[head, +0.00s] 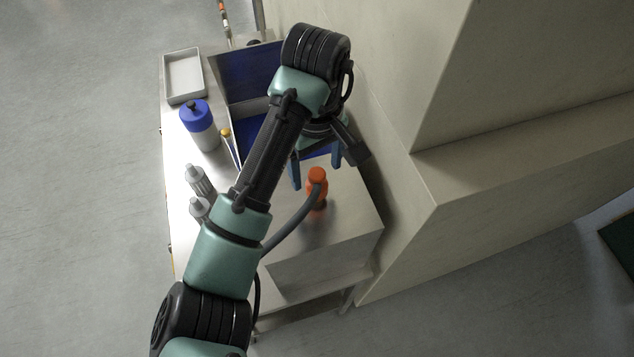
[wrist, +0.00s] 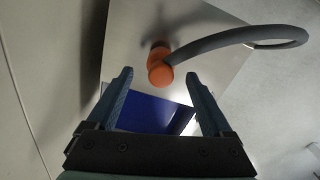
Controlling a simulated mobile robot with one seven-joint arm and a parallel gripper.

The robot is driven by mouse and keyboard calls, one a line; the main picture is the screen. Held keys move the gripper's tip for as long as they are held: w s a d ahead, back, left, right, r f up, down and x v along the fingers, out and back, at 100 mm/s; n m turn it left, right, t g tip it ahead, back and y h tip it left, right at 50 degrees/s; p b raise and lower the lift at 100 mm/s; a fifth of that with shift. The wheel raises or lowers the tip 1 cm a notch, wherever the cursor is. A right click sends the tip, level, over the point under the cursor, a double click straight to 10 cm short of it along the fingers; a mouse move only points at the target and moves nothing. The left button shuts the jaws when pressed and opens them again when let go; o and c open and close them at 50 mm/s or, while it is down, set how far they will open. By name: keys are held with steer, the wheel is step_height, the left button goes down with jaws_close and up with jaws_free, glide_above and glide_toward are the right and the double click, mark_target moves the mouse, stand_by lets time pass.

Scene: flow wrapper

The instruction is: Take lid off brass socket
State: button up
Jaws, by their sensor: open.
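An orange fitting (head: 317,176) with a grey hose (head: 288,226) stands on the metal table top. In the wrist view the orange fitting (wrist: 160,73) shows from its round end, with the hose (wrist: 230,38) curving off to the right. My gripper (head: 316,177) has its blue fingers apart and nothing between them. In the wrist view the fingertips (wrist: 158,75) lie on either side of the fitting's near end in the picture; I cannot tell the depth gap. I cannot make out a brass socket or its lid for certain.
My arm covers the table's middle. A blue-lined box (head: 250,68), a white tray (head: 184,76), a blue-capped bottle (head: 198,125) and grey bottles (head: 197,180) are on the table (head: 345,222). A beige machine wall (head: 385,100) stands close on the right.

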mark_target(316, 181)
steer(key=shift+s+f+p, duration=0.1)
steer(key=shift+f+p, duration=0.5)
steer(key=shift+f, duration=1.65)
steer(key=shift+c, duration=0.3)
jaws_close()
